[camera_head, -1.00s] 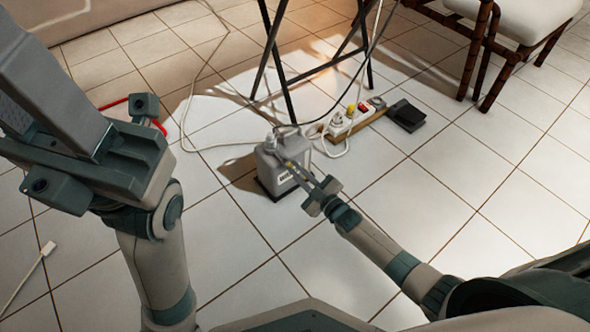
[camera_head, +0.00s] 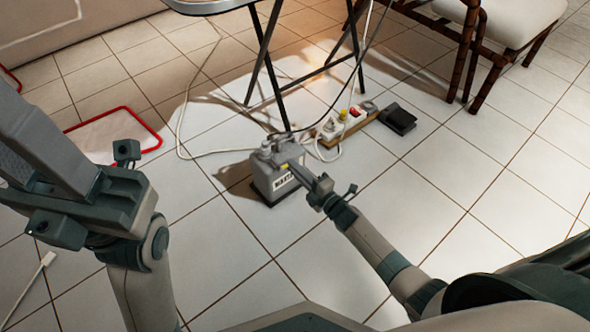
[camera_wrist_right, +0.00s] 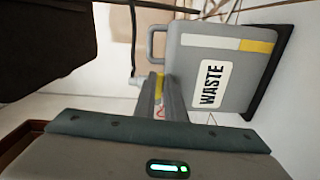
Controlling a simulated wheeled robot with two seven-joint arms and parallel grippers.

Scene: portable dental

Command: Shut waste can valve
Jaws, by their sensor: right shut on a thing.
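The grey waste can (camera_head: 268,181) stands upright on the floor tiles, on a dark base. In the right wrist view the can (camera_wrist_right: 222,72) appears turned sideways, with a "WASTE" label, a yellow and white strip and a handle. My right gripper (camera_head: 292,167) is at the can's upper side.
A folding table (camera_head: 265,70) stands behind the can. A power strip (camera_head: 340,122) with plugs and a black pedal-like box (camera_head: 397,118) lie right of it. Cables run close behind the can. A red-rimmed tray (camera_head: 115,133) lies left. Floor in front is clear.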

